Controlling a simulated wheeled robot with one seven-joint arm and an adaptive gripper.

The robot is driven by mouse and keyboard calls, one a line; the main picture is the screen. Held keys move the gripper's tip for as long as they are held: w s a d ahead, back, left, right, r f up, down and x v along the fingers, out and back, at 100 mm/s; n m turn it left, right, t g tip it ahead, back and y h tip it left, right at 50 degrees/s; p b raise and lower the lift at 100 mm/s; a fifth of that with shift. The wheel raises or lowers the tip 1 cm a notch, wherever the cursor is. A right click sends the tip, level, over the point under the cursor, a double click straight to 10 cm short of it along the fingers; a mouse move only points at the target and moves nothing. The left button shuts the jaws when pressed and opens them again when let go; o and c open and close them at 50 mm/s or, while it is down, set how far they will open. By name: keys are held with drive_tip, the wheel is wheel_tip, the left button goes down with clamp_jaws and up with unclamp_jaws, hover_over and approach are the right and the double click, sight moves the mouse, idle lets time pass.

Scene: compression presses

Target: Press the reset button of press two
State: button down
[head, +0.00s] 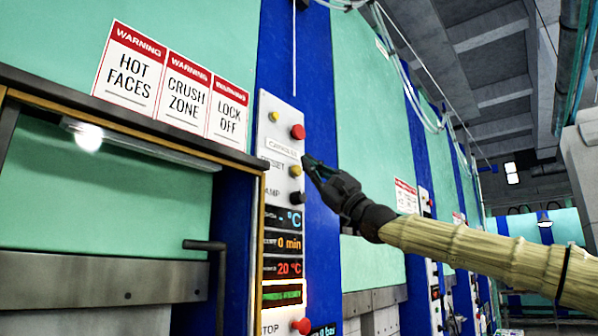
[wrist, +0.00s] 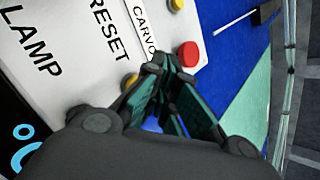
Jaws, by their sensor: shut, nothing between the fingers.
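The control panel (head: 283,215) of the near press is white, with a RESET label (wrist: 108,38) that also shows in the head view. The yellow button beside that label (head: 295,171) shows just left of my fingertips; in the wrist view the same button (wrist: 131,80) is partly hidden by my finger. My gripper (head: 307,161) is shut and empty, with dark fingers pointing at the panel; its tips also show in the wrist view (wrist: 168,64). I cannot tell whether the tips touch the panel. No press number is readable.
A red button (head: 298,132) and another yellow button (head: 274,116) sit above. A black LAMP knob (head: 297,198), displays (head: 283,243) and a red STOP button (head: 301,326) are below. Further presses (head: 425,215) recede at right. A handle (head: 205,245) projects at left.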

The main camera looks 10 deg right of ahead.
drive_tip(key=shift+w+a+b, duration=0.1)
drive_tip(key=shift+b, duration=0.2)
drive_tip(key=shift+w+a, duration=0.25)
idle(0.4)
drive_tip(key=shift+s, duration=0.1)
drive_tip(key=shift+w+a+b, duration=0.3)
drive_tip(key=shift+w+b, duration=0.15)
drive_tip(key=shift+b, duration=0.1)
idle(0.8)
drive_tip(key=shift+s+d, duration=0.1)
idle(0.3)
drive_tip(key=shift+s+d+b, duration=0.5)
drive_tip(key=shift+s+b, duration=0.15)
drive_tip(key=shift+b, duration=0.2)
